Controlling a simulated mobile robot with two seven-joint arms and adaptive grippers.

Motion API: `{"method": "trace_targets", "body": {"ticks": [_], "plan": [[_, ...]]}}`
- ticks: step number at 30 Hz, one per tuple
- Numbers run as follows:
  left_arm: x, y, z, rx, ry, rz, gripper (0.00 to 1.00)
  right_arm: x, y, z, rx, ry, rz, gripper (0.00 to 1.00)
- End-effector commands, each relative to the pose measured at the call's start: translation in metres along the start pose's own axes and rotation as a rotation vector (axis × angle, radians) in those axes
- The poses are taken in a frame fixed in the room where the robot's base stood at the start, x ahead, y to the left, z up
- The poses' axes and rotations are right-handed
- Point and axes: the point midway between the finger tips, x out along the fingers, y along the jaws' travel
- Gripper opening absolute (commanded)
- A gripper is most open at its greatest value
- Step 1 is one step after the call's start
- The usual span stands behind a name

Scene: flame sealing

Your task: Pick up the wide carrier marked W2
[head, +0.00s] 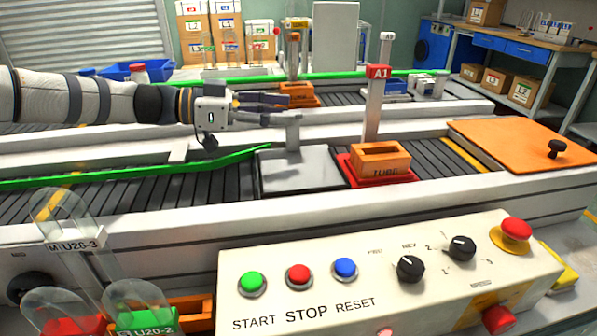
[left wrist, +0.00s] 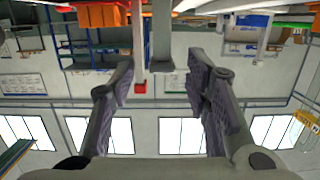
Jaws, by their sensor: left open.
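A wide grey flat carrier (head: 300,172) with a short grey post (head: 293,135) sits on the near conveyor. I can read no W2 mark on it, so I cannot tell whether it is the one named. My left gripper (head: 290,109) comes in from the left, open and empty, with its fingers at about the height of the post's top. In the left wrist view, the grey post (left wrist: 162,40) appears between the spread fingers (left wrist: 163,82), apart from both. My right gripper is in neither view.
A red carrier (head: 405,178) with post A1 (head: 376,105) and an orange TUBE block (head: 380,158) stands close right of the grey carrier. An orange lid (head: 530,140) lies farther right. A button panel (head: 390,275) and clear tubes (head: 62,215) are in front.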

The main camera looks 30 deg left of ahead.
Motion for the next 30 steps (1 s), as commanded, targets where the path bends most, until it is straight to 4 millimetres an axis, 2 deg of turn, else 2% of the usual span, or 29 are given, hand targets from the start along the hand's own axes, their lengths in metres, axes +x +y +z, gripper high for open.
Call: {"method": "trace_targets", "body": {"ticks": [1, 4, 12, 18, 30], "plan": [[0.011, -0.001, 0.008, -0.005, -0.008, 0.004, 0.43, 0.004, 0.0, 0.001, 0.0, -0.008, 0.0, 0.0], [0.026, -0.001, 0.005, -0.001, -0.004, 0.003, 0.43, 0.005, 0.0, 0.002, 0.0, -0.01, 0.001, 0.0], [0.031, -0.001, 0.003, 0.0, 0.0, 0.0, 0.43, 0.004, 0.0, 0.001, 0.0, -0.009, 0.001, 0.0], [0.03, -0.001, 0.003, 0.0, 0.0, 0.0, 0.0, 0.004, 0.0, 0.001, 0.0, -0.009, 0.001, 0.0], [0.03, -0.001, -0.002, 0.001, 0.004, 0.001, 0.0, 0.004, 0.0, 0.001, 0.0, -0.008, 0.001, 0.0]]}}
